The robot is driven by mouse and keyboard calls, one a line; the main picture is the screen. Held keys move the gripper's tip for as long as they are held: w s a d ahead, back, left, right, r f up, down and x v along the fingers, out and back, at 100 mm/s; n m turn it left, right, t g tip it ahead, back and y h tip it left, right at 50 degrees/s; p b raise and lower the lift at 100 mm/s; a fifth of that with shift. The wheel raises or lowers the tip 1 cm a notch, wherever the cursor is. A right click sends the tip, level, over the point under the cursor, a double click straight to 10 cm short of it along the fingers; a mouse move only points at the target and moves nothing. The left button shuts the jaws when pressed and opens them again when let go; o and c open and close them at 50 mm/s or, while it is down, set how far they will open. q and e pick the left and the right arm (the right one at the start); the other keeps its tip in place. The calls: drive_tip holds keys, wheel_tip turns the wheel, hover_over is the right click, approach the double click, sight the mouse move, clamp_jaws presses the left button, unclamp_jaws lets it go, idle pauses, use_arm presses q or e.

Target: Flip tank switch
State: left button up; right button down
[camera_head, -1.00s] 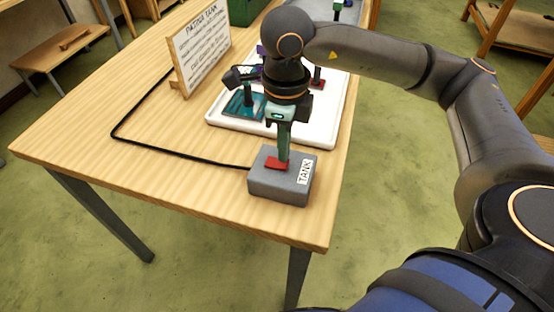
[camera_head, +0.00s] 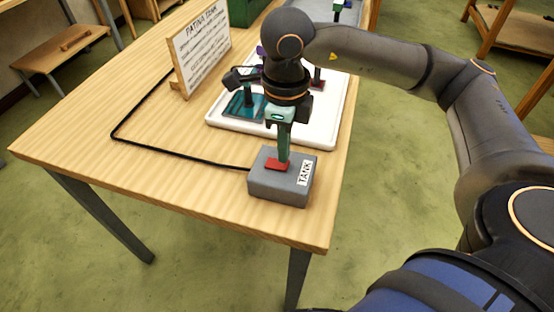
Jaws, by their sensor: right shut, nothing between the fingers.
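The tank switch is a grey box (camera_head: 270,188) with a white "TANK" label (camera_head: 304,172), near the front right corner of the wooden table. A red rocker (camera_head: 276,164) sits on its top. My right gripper (camera_head: 284,160) points straight down, shut and empty, with its fingertips at the rocker. They look to be touching it or just above it; I cannot tell which. The fingers hide the rocker's far right part. My left gripper is not in view.
A black cable (camera_head: 150,147) runs from the box across the table (camera_head: 90,130). A white tray (camera_head: 320,135) with coloured pieces on stands lies behind the box. A "PATINA TANK" sign (camera_head: 201,48) stands at the back. The table's left front is clear.

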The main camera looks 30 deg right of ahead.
drive_tip(key=shift+f+b, duration=0.85)
drive_tip(key=shift+f, duration=0.05)
idle(0.9)
drive_tip(key=shift+r+p, duration=2.3)
drive_tip(key=shift+r, duration=1.25)
